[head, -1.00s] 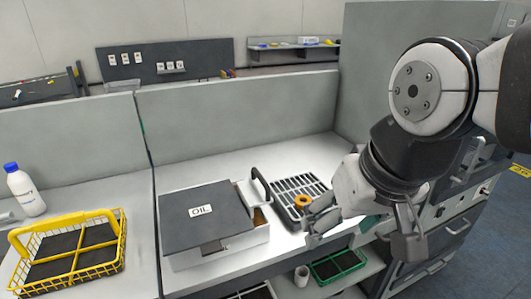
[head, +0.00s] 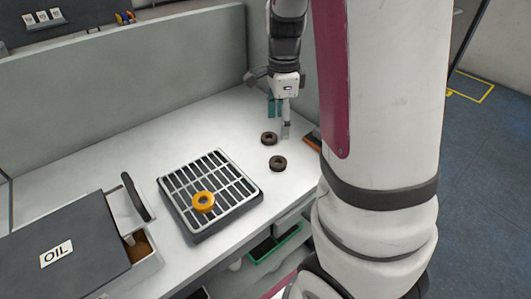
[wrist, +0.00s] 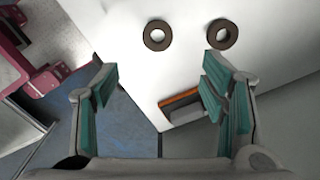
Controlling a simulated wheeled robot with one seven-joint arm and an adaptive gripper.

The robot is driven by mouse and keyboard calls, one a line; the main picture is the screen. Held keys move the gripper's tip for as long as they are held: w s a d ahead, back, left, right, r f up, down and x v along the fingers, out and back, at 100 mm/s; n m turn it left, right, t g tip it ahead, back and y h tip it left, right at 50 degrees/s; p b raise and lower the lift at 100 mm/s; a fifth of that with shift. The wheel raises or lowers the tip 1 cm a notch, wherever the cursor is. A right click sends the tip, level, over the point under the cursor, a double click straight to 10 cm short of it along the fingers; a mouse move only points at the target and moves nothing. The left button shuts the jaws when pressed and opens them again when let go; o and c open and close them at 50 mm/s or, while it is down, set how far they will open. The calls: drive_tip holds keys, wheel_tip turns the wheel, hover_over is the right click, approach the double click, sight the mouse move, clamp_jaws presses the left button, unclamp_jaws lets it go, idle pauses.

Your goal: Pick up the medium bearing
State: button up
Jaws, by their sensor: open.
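Two dark brown ring bearings lie flat and apart on the white table, one farther back (head: 269,143) and one nearer (head: 278,168) in the head view. In the wrist view a left ring (wrist: 147,36) and a right ring (wrist: 233,34) show near the top edge. They look close in size, so I cannot tell which is medium. An orange ring bearing (head: 203,207) sits on a slatted grey tray (head: 243,206). My gripper (head: 281,118) is over the table's back right corner, behind the dark rings. In the wrist view my gripper (wrist: 163,82) is open and empty, with teal pads apart.
A grey box marked OIL (head: 75,255) stands at the left. An orange-edged grey object (wrist: 185,111) lies near the table edge. A grey partition (head: 120,110) runs along the back. A green basket (head: 275,245) is below the table.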

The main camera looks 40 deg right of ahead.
drive_tip(key=b, duration=0.1)
hover_over(277, 161)
drive_tip(key=f, duration=0.8)
drive_tip(key=shift+d, duration=0.25)
drive_tip(key=shift+a+f+b, duration=0.2)
drive_tip(key=shift+f, duration=1.15)
drive_tip(key=shift+a+f+b, duration=0.15)
drive_tip(key=shift+f, duration=1.2)
drive_tip(key=c, duration=1.3)
drive_tip(key=shift+c, duration=0.2)
